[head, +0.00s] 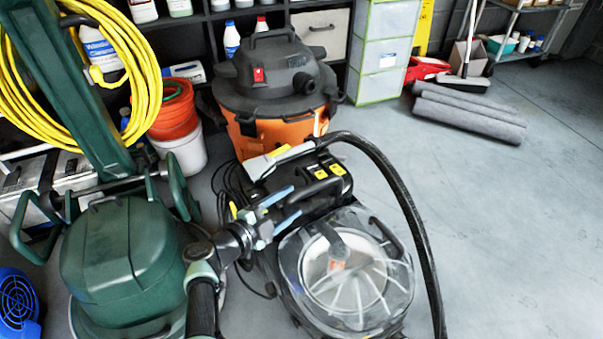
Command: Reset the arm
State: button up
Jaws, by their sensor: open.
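My gripper (296,200) is in the lower middle of the head view, with its two light-blue fingers apart and nothing seen between them. It points right, and its fingers overlap the black body of a carpet cleaner (345,272) with a clear domed tank. I cannot tell whether they touch it. My dark arm comes up from the bottom edge, in front of the green floor machine (120,250). The lower part of the arm is out of view.
The green machine carries a coiled yellow cable (150,90). An orange and black shop vacuum (270,128) stands behind. A black hose (405,200) arches at right. A white bucket (185,150), shelves, drawers and grey rolls (468,118) line the back. Floor at right is clear.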

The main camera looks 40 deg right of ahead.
jog(key=shift+v, duration=1)
